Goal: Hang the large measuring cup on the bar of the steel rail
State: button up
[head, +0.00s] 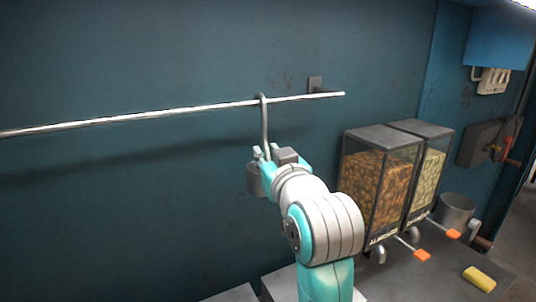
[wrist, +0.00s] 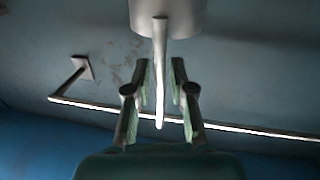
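The large measuring cup (head: 254,181) is grey metal and upright, partly hidden behind my gripper. Its long handle (head: 264,127) rises to a curved hook that reaches over the steel rail's bar (head: 180,111), near the bar's right end. The wrist view shows the cup (wrist: 168,14) at the top, with the handle (wrist: 160,62) running down to the bar (wrist: 230,129). My gripper (head: 265,154) is around the lower handle. In the wrist view its fingers (wrist: 162,72) stand on either side of the handle with gaps, so it looks open. Whether the hook rests on the bar is hard to tell.
A wall bracket (head: 315,84) holds the bar's right end. Two dispensers of nuts (head: 377,178) stand to the right, with a metal cup (head: 455,211) beside them and a yellow item (head: 479,278) in front.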

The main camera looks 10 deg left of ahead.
jog(key=shift+o, duration=0.3)
jog(key=v, duration=1.2)
jog(key=s+d+f+m+h, duration=0.1)
jog(key=s+d+f, duration=0.25)
jog(key=f, duration=0.75)
jog(key=s+d+f+m+h, duration=0.15)
jog(key=d+f, duration=0.25)
jog(key=f, duration=0.6)
jog(key=s+d+f+m+h, duration=0.1)
jog(key=s+d+f+h, duration=0.2)
jog(key=f, duration=0.8)
jog(key=s+d+f+m, duration=0.1)
jog(key=s+d+f, duration=0.35)
jog(key=s, duration=0.25)
jog(key=s+d+f, duration=0.3)
jog(key=s+f, duration=0.2)
jog(key=s, duration=0.2)
jog(key=s+d+m+g+h, duration=0.1)
jog(key=s+d+h, duration=0.1)
jog(key=s, duration=1.4)
jog(key=shift+g, duration=0.3)
jog(key=shift+s+f, duration=0.1)
